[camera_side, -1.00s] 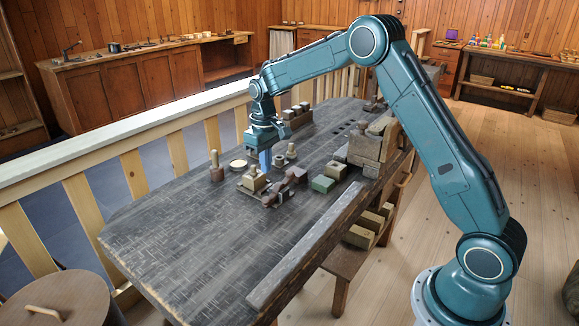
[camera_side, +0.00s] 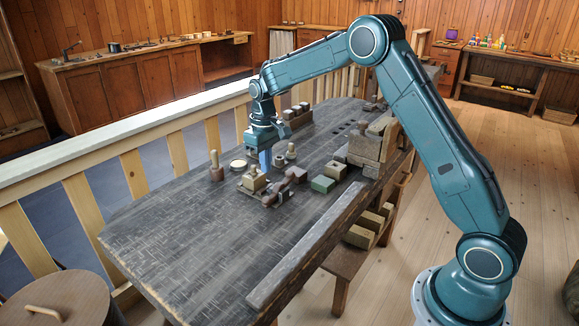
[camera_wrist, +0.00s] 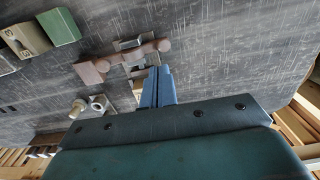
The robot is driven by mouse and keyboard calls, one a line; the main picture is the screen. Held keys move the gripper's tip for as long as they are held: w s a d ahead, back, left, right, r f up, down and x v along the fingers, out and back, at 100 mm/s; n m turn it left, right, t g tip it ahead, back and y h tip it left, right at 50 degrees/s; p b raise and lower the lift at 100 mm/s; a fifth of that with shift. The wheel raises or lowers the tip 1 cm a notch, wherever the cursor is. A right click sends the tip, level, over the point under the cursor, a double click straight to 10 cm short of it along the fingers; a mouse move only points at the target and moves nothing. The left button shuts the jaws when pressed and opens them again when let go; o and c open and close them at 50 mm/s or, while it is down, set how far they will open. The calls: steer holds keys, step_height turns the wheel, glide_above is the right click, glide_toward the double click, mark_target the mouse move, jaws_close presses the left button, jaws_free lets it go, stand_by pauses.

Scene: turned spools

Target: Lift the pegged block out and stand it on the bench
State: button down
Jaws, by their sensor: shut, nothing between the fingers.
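My gripper (camera_side: 265,170) has its blue fingers pointing down, shut and empty, and it also shows in the wrist view (camera_wrist: 158,70). A tan block with a smaller raised top (camera_side: 252,183) sits low on a flat base on the bench, just beside the fingertips at lower left in the side view. It looks like the pegged block, but I cannot tell for sure. In the wrist view the fingers hide most of what lies under them.
A turned spool (camera_side: 291,152) is behind the fingers. A green block (camera_side: 323,184) and tan block (camera_side: 335,170) sit right. The bench's (camera_side: 190,245) near-left part is clear.

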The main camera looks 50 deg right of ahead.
stand_by(0.4)
steer(key=shift+c, duration=2.2)
jaws_free()
steer(key=t, duration=0.3)
glide_toward(255, 173)
steer(key=shift+x, duration=2.35)
steer(key=shift+w+d, duration=0.1)
steer(key=shift+w, duration=0.1)
steer(key=shift+x, duration=2.55)
steer(key=shift+d, duration=0.1)
steer(key=c, duration=1.1)
